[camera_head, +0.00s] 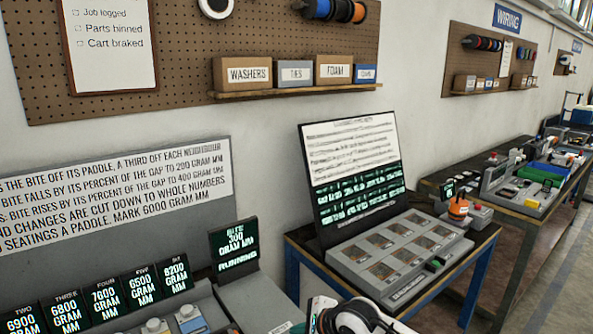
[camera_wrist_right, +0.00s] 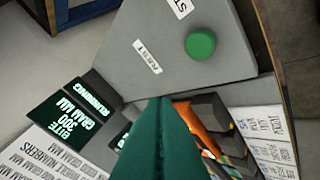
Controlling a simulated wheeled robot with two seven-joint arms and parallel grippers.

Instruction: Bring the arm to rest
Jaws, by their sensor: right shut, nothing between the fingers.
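My right gripper (camera_wrist_right: 164,104) is shut and empty. Its dark green fingers rise from the bottom edge of the right wrist view and point at the near edge of a grey panel. My left gripper is not in view.
The grey panel (camera_wrist_right: 150,45) carries a round green button (camera_wrist_right: 201,44). A small screen (camera_head: 236,246) reads BITE 300 GRAM MM RUNNING. Several number screens (camera_head: 105,297) stand at lower left. A console (camera_head: 395,258) sits on a blue-legged table.

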